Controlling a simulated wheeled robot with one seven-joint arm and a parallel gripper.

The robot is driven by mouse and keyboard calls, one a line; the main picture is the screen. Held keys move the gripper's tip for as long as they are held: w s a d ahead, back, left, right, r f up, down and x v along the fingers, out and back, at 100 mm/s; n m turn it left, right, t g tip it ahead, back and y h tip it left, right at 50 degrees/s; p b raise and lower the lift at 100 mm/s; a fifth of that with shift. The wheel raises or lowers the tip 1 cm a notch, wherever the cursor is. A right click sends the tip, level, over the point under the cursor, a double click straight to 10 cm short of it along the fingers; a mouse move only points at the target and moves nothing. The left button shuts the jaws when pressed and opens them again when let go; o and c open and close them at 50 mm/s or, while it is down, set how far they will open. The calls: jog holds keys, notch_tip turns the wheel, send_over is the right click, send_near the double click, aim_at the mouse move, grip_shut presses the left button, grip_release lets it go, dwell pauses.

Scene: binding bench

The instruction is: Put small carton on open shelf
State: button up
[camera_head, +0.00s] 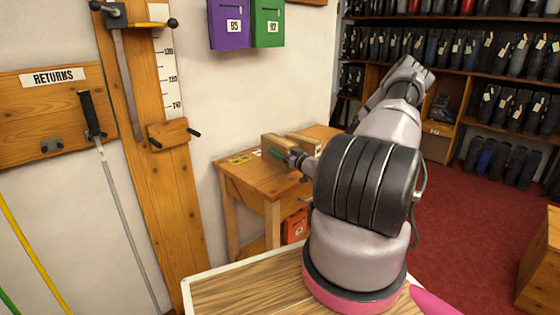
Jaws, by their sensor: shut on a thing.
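I cannot make out a small carton for certain. My arm rises from the bottom centre and reaches away toward the back shelves, and its links hide what lies behind them. My gripper is not visible, so I cannot see what it holds. A tall wooden shelf unit (452,79) with several boards stands along the back right wall. Its boards hold rows of dark boots with tags. Which part is the open shelf I cannot tell.
A small wooden bench (243,176) with wooden vise jaws on top stands left of my arm. An orange box (294,227) sits low in it. Tools hang on the left wall. Red carpet (459,218) is clear at the right, beside a wooden block (541,262).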

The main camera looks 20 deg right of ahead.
jog(key=shift+f, duration=1.7)
jog(key=shift+f, duration=0.2)
jog(key=o, duration=1.6)
jog(key=shift+c, duration=0.2)
jog(key=v, duration=1)
jog(key=w+r, duration=0.1)
jog(key=w, duration=0.2)
jog(key=w+a+r, duration=0.1)
jog(key=w, duration=0.2)
jog(key=w+a+r, duration=0.1)
jog(key=w, duration=0.2)
jog(key=shift+w+a+r, duration=0.1)
jog(key=shift+a, duration=0.1)
